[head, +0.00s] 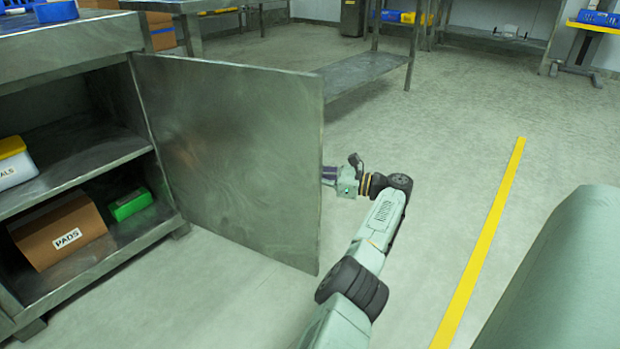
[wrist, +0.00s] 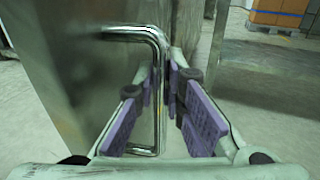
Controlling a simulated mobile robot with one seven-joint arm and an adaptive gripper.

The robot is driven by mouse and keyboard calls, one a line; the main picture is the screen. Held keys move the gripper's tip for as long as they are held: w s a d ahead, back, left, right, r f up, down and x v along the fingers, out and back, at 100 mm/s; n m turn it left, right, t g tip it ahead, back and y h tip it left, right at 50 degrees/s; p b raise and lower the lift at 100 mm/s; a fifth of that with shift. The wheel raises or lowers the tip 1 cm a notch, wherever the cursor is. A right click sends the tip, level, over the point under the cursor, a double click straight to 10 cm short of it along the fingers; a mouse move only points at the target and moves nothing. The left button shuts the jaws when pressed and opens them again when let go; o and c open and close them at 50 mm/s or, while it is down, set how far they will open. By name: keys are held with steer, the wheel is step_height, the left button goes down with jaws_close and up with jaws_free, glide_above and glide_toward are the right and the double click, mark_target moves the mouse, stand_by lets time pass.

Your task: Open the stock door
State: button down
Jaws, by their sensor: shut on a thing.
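The stock door (head: 235,150) is a grey metal panel standing wide open, swung out from the cabinet (head: 75,160) at the left. In the wrist view the door (wrist: 85,70) fills the left side, with a bent metal bar handle (wrist: 150,38) on its face. My gripper (head: 330,175) is at the door's outer edge in the head view. In the wrist view my gripper's purple finger pads (wrist: 160,110) are on both sides of the handle's upright bar, shut on it. The handle is hidden behind the door in the head view.
The cabinet's shelves hold a yellow-lidded box (head: 15,165), a brown PADS box (head: 60,232) and a green box (head: 130,204). A metal table with a lower shelf (head: 360,70) stands behind the door. Floor right of the door is clear, with a yellow line (head: 485,235).

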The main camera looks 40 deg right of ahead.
steer(key=c, duration=1.9)
jaws_free()
steer(key=shift+r, duration=0.15)
